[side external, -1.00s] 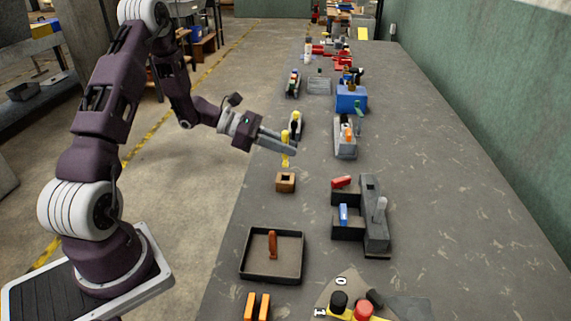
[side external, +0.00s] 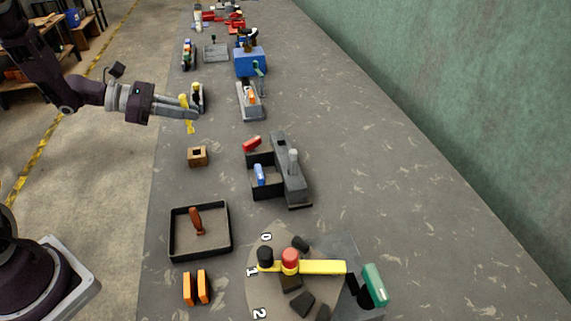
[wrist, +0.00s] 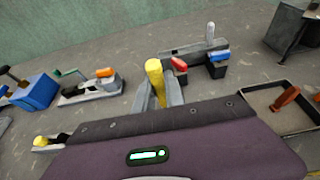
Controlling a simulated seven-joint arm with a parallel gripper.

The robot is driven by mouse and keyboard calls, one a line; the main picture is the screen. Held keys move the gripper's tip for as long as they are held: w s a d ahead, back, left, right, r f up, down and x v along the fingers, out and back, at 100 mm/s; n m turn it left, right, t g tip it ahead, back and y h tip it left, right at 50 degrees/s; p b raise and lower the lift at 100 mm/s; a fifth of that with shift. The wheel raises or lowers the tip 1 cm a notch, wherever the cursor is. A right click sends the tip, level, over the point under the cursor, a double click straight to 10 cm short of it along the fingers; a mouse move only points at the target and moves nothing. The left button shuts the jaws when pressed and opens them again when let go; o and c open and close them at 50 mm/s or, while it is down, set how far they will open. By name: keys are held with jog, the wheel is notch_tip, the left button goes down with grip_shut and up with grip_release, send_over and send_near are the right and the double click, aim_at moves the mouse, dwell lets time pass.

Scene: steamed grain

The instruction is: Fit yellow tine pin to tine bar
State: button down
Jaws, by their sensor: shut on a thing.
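My gripper (side external: 191,114) is shut on the yellow tine pin (side external: 189,127), which hangs upright below the fingers, its top showing above them. In the wrist view the pin's rounded yellow head (wrist: 154,68) stands between the grey fingers (wrist: 155,97). A brown block with a square hole (side external: 197,157) sits on the table nearer the camera than the pin and apart from it. A small grey holder with yellow and black parts (side external: 199,97) stands just behind the fingers. I cannot tell for certain which object is the tine bar. The pin's lower end is hidden in the wrist view.
A dark tray (side external: 174,246) holds a brown-handled piece. A dark fixture (side external: 292,182) with red and blue pieces stands right of the block. A round dial plate (side external: 262,295) carries a yellow bar (side external: 322,267). A blue box (side external: 250,63) is farther back. The table's right side is clear.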

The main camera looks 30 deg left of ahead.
jog(key=shift+w, duration=0.1)
jog(key=w+d+r, duration=0.1)
jog(key=w+d, duration=0.5)
jog(key=d, duration=0.3)
jog(key=w+d+r, duration=0.1)
jog(key=w+d, duration=0.5)
jog(key=d, duration=0.4)
jog(key=shift+w+a+f, duration=0.1)
jog(key=shift+a+f, duration=0.05)
jog(key=shift+f, duration=2.25)
jog(key=shift+f, duration=0.1)
jog(key=shift+f, duration=0.4)
jog(key=shift+f, duration=1.6)
jog(key=c, duration=1.3)
grip_release()
